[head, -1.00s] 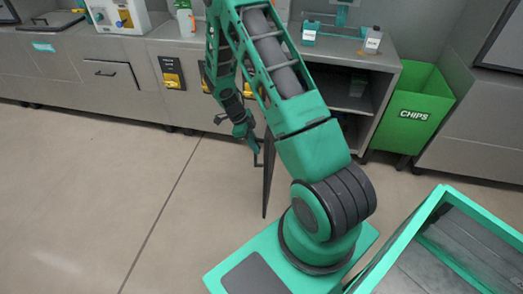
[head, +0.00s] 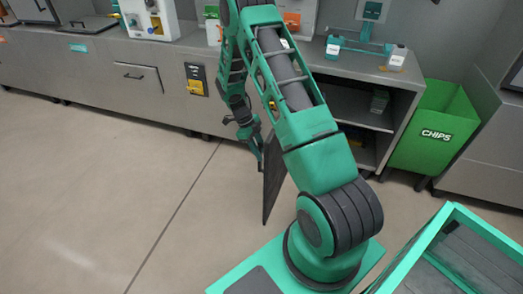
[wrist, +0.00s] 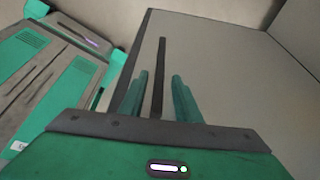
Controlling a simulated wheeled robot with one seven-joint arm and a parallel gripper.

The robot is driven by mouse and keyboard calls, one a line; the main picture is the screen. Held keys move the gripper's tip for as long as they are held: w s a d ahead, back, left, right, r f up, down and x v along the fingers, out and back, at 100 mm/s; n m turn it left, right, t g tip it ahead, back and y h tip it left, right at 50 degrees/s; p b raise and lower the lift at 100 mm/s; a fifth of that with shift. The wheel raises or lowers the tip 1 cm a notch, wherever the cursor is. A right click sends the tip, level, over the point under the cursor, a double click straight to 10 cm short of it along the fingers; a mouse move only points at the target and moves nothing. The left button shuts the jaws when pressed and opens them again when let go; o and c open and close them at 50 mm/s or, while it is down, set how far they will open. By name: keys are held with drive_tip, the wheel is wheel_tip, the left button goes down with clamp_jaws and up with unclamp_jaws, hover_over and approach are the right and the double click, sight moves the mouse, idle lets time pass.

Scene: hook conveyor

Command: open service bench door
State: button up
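The service bench door (head: 273,182) stands swung out from the bench, seen nearly edge-on in the head view as a dark upright panel. Its grey face (wrist: 215,75) fills much of the wrist view, with a long dark handle bar (wrist: 158,70) on it. My gripper (wrist: 160,76) has its two green fingers apart, one on each side of the bar, with gaps visible on both sides. The bench's open shelves (head: 350,105) show behind my arm.
A green CHIPS bin (head: 432,138) stands right of the open bench. Grey cabinets (head: 140,85) line the wall to the left, with a yellow-handled panel (head: 196,80). The floor (head: 110,190) to the left is clear.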

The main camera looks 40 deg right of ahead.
drive_tip(key=shift+r, duration=0.1)
drive_tip(key=v, duration=1)
drive_tip(key=shift+w+r, duration=0.15)
drive_tip(key=shift+r, duration=0.15)
drive_tip(key=shift+a, duration=0.1)
drive_tip(key=s+r+n+t, duration=0.1)
drive_tip(key=s+r+n, duration=0.5)
drive_tip(key=s+r, duration=0.3)
drive_tip(key=s+r+n+t, duration=0.1)
drive_tip(key=s+r+n, duration=0.5)
drive_tip(key=r, duration=0.6)
drive_tip(key=s+a+r+n+t+y, duration=0.1)
drive_tip(key=s+n, duration=0.4)
drive_tip(key=s, duration=0.5)
drive_tip(key=s+a+r+n+t+y, duration=0.1)
drive_tip(key=s+a+r+n, duration=0.2)
drive_tip(key=s+n, duration=0.3)
drive_tip(key=s+a, duration=0.1)
drive_tip(key=s, duration=0.3)
drive_tip(key=shift+s+a+y, duration=0.2)
drive_tip(key=shift+y, duration=0.1)
